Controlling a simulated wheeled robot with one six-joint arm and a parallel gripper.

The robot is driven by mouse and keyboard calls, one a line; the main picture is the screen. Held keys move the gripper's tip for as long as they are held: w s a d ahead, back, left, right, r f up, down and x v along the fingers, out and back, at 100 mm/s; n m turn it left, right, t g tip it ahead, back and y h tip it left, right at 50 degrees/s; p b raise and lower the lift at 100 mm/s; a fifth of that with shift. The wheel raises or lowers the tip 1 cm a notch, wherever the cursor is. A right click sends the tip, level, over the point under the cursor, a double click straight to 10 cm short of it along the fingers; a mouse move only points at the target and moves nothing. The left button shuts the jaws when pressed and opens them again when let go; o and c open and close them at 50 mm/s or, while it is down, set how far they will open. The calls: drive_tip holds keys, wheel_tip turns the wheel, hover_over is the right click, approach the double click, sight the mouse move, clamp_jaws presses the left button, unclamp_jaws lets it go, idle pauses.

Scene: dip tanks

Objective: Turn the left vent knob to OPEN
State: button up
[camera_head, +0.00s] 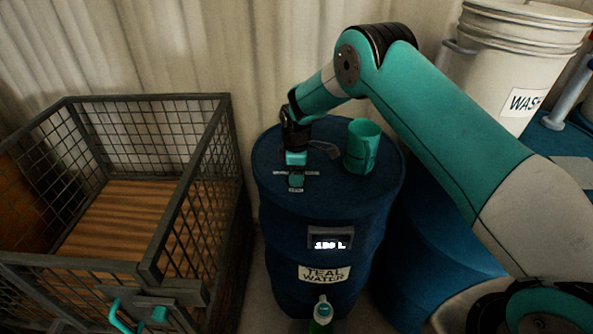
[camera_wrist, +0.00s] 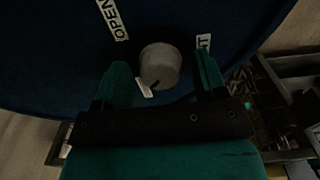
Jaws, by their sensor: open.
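The vent knob (camera_wrist: 160,66) is a grey round knob on the dark blue drum top in the wrist view. A white OPEN label (camera_wrist: 112,18) lies up and left of it, and a partly hidden label ending in T (camera_wrist: 203,42) lies to its right. A dark mark on the knob's lower edge points down-left, toward a small white tag (camera_wrist: 143,87). My gripper (camera_wrist: 162,70) is open, one finger on each side of the knob, with gaps showing. In the head view my gripper (camera_head: 296,172) is low over the drum top and the knob is hidden.
The blue drum (camera_head: 318,270) reads TEAL WATER and has a small display. A green cup (camera_head: 362,148) stands on its top, right of my gripper. A wire-mesh crate (camera_head: 190,190) is to the left. A white bucket (camera_head: 500,75) is at the back right. A bottle (camera_head: 321,315) stands in front.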

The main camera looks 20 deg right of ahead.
drive_tip(key=c, duration=0.9)
drive_tip(key=m+b, duration=0.3)
drive_tip(key=m, duration=0.1)
drive_tip(key=shift+f, duration=0.1)
drive_tip(key=m+b, duration=0.1)
drive_tip(key=m, duration=0.3)
drive_tip(key=shift+m+b, duration=0.3)
drive_tip(key=shift+b, duration=0.05)
drive_tip(key=m+b, duration=0.1)
drive_tip(key=m, duration=0.3)
drive_tip(key=shift+r+m+b, duration=0.2)
drive_tip(key=shift+m+b, duration=0.3)
drive_tip(key=shift+m, duration=2.2)
